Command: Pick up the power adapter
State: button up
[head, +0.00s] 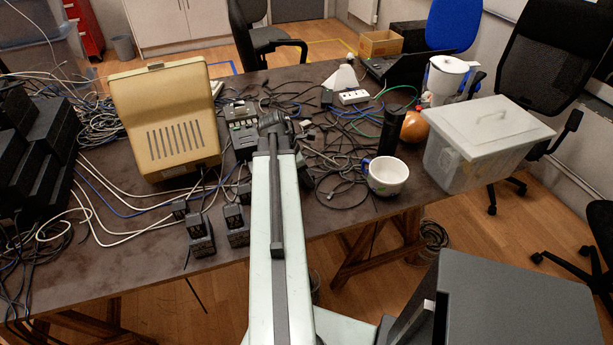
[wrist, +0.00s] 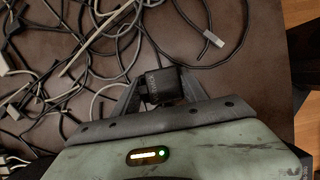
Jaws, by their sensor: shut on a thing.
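The power adapter (wrist: 162,88) is a small black block in the wrist view, between the two fingers of my gripper (wrist: 160,80). The fingers are shut on it, one at each side. Dark cables lie around and beyond it on the brown table top; I cannot tell whether it touches the table. In the head view my arm reaches over the table and mostly hides the gripper end. Several other black adapters (head: 201,240) stand near the table's front edge, left of my arm.
A beige case (head: 166,120) stands left of my arm. Tangled cables (head: 335,150) cover the table centre. A white mug (head: 387,177), a dark cylinder (head: 394,128) and a lidded plastic box (head: 485,140) stand to the right. The front left table top is partly bare.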

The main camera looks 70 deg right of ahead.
notch_tip(320, 180, up, 10)
jog(key=p, duration=1)
jog(key=shift+r, duration=0.15)
